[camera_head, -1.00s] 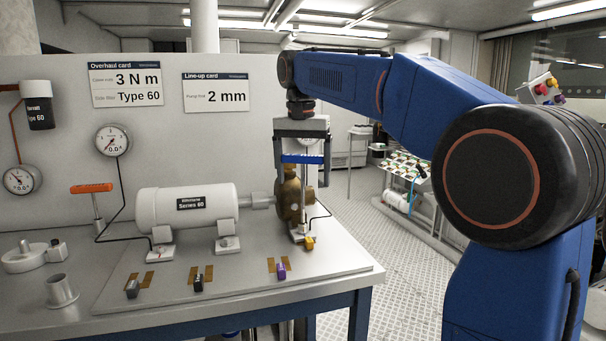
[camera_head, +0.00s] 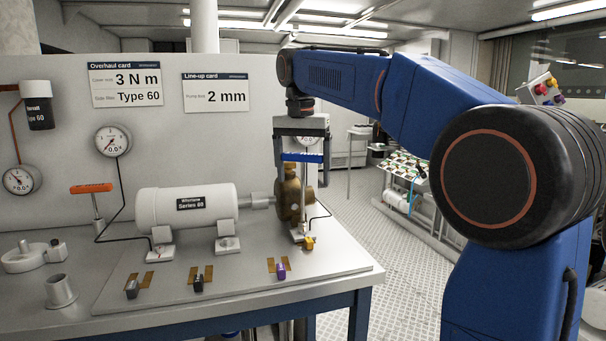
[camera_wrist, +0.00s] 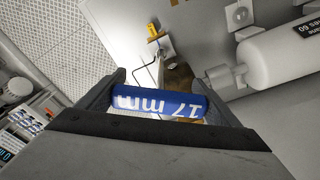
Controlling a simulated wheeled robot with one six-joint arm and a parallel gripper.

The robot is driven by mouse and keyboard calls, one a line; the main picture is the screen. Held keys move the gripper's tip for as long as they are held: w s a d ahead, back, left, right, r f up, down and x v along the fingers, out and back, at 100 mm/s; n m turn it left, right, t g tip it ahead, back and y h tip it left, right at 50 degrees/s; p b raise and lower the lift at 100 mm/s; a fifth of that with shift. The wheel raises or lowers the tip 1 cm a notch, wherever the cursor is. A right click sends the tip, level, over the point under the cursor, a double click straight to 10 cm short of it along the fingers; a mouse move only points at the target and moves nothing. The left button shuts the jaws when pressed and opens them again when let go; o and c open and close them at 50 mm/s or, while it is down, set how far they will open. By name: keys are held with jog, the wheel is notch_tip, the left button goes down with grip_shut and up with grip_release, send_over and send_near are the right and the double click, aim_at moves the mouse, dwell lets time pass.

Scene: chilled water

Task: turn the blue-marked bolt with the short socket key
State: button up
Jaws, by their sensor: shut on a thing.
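My gripper (camera_head: 301,165) is shut on a blue T-handle key (camera_head: 302,157). In the wrist view the blue handle (camera_wrist: 160,103), marked "17 mm", lies between the fingers. The key's shaft runs down beside the brass pump (camera_head: 288,197) toward a foot at its base. Whether its socket sits on a bolt there is too small to tell. A yellow marker (camera_head: 309,243) is beside that foot, and it also shows in the wrist view (camera_wrist: 154,31). I cannot make out a blue mark on any bolt. An orange T-handle key (camera_head: 91,188) stands upright at the left.
A white motor (camera_head: 187,206) stands left of the pump on a base plate (camera_head: 225,280). Black, dark and purple clips lie along the plate's front. A metal cup (camera_head: 61,291) stands at the left. Cards and gauges hang on the panel behind. Open floor lies right of the bench.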

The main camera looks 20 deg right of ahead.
jog(key=shift+r, duration=1.4)
jog(key=shift+r, duration=1.45)
